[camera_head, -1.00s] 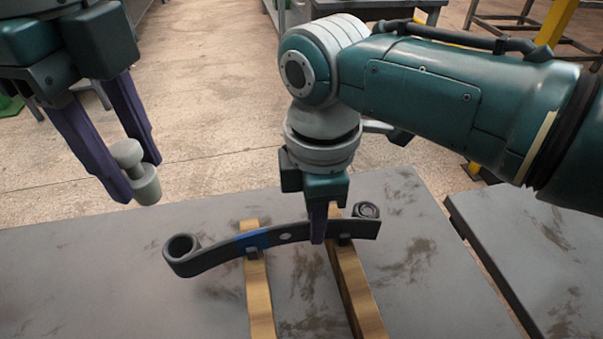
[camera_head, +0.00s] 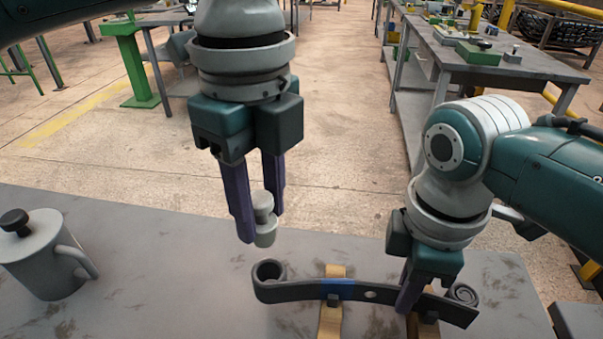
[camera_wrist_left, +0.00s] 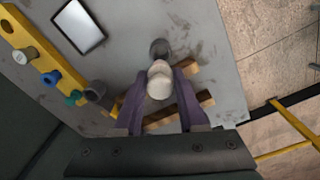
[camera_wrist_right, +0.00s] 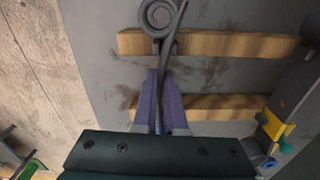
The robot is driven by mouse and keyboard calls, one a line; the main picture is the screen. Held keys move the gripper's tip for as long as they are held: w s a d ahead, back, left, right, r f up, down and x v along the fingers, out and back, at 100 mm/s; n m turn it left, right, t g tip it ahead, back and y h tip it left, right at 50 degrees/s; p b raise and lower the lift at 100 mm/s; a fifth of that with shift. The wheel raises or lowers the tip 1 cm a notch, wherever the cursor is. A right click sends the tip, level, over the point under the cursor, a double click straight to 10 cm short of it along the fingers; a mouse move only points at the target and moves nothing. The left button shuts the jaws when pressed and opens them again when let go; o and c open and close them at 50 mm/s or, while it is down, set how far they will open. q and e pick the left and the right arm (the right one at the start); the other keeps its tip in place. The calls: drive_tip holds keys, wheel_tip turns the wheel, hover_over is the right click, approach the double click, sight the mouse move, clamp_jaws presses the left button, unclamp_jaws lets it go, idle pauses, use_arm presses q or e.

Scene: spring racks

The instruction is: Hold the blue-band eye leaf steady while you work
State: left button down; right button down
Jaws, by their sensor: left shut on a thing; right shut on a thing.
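The eye leaf (camera_head: 300,291) is a dark, gently curved spring strip with a blue band (camera_head: 339,289) left of its middle and a rolled eye at each end. It lies across two wooden bars (camera_head: 330,321) on the grey table. My right gripper (camera_head: 405,303) is shut on the leaf between the band and the right eye; the right wrist view shows its fingers (camera_wrist_right: 159,98) closed on the strip's edge. My left gripper (camera_head: 259,226) is shut on a pale grey stepped plug (camera_head: 265,236). The plug hangs just above the leaf's left eye (camera_head: 268,271), apparently apart from it.
A grey lidded mug (camera_head: 45,262) stands on the table at the left. The left wrist view shows a yellow rack (camera_wrist_left: 17,33) with several coloured pieces and a framed pale panel (camera_wrist_left: 78,26). A workbench (camera_head: 452,55) stands far behind.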

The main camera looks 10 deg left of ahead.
sight(262, 221)
use_arm(q)
drive_tip(key=shift+f, duration=2.6)
drive_tip(key=shift+f, duration=1.45)
drive_tip(key=shift+c, duration=2.1)
unclamp_jaws()
drive_tip(key=shift+o, duration=0.3)
drive_tip(key=o, duration=0.3)
drive_tip(key=shift+o, duration=0.2)
drive_tip(key=shift+r, duration=0.2)
drive_tip(key=shift+r, duration=3.4)
